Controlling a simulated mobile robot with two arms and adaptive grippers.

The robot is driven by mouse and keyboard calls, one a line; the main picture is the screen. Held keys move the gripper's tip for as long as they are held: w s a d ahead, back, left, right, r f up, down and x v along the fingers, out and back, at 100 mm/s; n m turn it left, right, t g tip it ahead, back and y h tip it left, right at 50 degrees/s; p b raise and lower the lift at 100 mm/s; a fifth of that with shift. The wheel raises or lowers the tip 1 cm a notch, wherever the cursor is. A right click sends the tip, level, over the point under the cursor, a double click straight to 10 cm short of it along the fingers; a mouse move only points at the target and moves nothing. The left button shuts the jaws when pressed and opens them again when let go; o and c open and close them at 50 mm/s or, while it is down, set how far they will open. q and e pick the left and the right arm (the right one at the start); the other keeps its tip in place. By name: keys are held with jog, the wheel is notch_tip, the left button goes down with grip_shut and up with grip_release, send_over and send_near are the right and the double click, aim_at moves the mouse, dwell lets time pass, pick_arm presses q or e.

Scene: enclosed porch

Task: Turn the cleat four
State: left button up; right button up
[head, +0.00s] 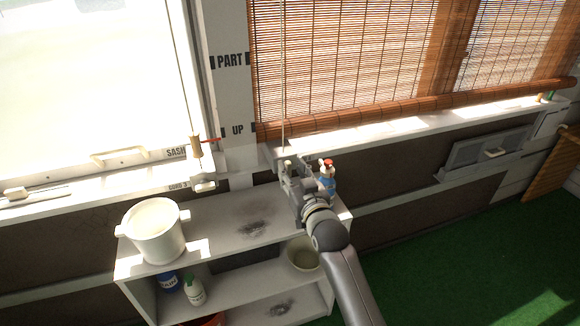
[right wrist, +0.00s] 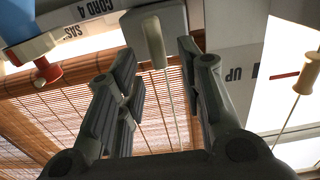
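The label CORD 4 (right wrist: 97,22) shows in the right wrist view beside a pale grey cleat (right wrist: 153,42) with a cord running from it. My right gripper (right wrist: 160,85) is open, its two fingers spread apart. The cleat appears beyond the fingertips, in line with the gap, and nothing is held. In the head view my right gripper (head: 298,174) is at the sill below the blind, at the foot of the hanging cord (head: 284,80). It hides most of the cleat there. My left gripper is not in view.
A blue and white bottle with a red top (head: 327,181) stands close to my right gripper's right side. A white pot (head: 154,232) stands on the shelf unit (head: 215,225). Another cleat (head: 204,186) is left, near a wooden cord pull (head: 196,146).

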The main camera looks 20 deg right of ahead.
jog(key=shift+w, duration=1.15)
grip_shut()
